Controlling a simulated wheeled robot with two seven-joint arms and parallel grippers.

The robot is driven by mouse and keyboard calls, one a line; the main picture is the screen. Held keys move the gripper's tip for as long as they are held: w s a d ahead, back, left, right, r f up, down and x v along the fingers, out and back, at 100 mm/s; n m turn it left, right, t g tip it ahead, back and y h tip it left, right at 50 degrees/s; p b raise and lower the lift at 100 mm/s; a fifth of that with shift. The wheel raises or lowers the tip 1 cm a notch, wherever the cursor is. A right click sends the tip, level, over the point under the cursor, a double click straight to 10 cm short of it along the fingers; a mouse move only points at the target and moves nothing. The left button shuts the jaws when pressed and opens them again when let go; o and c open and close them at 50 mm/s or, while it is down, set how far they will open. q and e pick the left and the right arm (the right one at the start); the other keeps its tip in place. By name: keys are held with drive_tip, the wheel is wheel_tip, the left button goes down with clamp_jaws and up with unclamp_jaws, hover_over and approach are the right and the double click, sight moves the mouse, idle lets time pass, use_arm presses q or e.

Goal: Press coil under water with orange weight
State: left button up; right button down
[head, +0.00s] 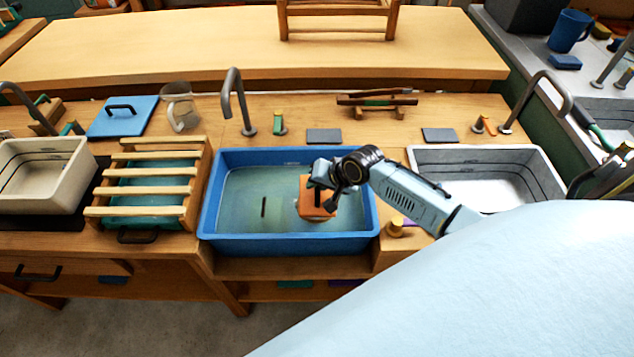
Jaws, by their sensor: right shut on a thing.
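The orange weight (307,196) is in the blue basin (222,241), right of its middle. My right gripper (318,189) is shut on the weight from above, and the arm reaches in from the right over the basin's rim. The basin holds greenish water (248,190). A pale edge (318,218) shows just below the weight; I cannot tell if it is the coil. The coil is otherwise not clearly visible, and the weight and gripper cover that spot. My left gripper is not in view.
A slatted wooden rack (150,171) stands left of the basin, with a cream tub (45,170) beyond it. A grey-white tub (480,157) stands to the right. A tap (240,100) and a clear jug (180,105) stand behind. A small yellow-topped knob (395,227) is near the basin's right corner.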

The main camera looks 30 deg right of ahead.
drive_tip(key=shift+f+b, duration=1.9)
drive_tip(key=shift+f, duration=1.1)
drive_tip(key=shift+f+b, duration=0.7)
drive_tip(key=shift+f, duration=0.35)
drive_tip(key=shift+f+b, duration=0.35)
drive_tip(key=shift+f, duration=0.2)
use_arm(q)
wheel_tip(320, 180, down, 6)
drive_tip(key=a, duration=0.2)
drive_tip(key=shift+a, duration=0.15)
use_arm(e)
drive_tip(key=shift+r, duration=0.1)
